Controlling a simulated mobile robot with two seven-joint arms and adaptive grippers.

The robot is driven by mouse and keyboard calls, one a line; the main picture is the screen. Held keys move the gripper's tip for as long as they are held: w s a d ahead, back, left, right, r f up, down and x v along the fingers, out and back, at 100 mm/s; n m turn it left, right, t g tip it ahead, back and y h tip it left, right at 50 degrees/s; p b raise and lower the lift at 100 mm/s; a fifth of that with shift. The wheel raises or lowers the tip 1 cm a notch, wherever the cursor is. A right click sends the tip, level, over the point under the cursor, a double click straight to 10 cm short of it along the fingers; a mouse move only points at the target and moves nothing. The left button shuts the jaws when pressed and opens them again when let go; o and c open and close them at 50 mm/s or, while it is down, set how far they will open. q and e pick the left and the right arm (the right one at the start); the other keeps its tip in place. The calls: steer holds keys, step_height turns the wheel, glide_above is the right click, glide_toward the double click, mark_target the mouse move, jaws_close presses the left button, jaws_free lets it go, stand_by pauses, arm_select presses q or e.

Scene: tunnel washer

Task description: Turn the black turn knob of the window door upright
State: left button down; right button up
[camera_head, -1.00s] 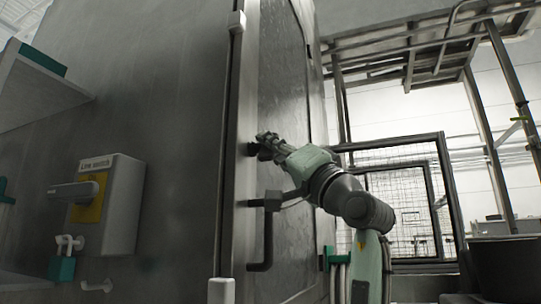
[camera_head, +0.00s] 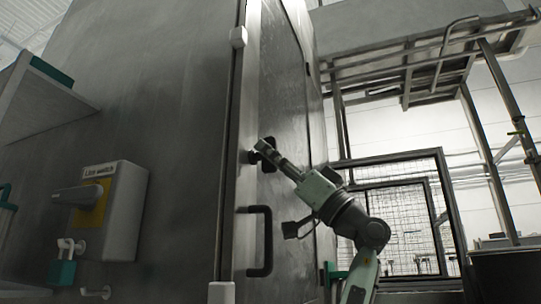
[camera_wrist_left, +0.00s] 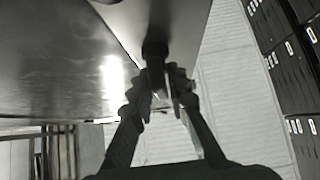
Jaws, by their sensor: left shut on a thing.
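The black turn knob (camera_head: 269,162) is on the tall grey window door (camera_head: 283,95), above a black bar handle (camera_head: 266,243). My left gripper (camera_head: 264,150) reaches it from the lower right, with its fingers at the knob. In the left wrist view the dark knob (camera_wrist_left: 154,50) stands out from a pale metal surface, and the left gripper (camera_wrist_left: 158,86) has its fingertips on both sides of it, shut on it. The fingers partly cover the knob, so its exact angle is hard to tell. My right gripper is not in view.
A grey line switch box (camera_head: 112,212) with a yellow plate is on the wall at left. A mesh fence (camera_head: 398,215) stands behind my arm at right. The black bar handle is close below my gripper.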

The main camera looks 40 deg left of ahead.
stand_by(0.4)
arm_select(q)
steer(key=c, duration=1.6)
jaws_free()
steer(key=v, duration=1.2)
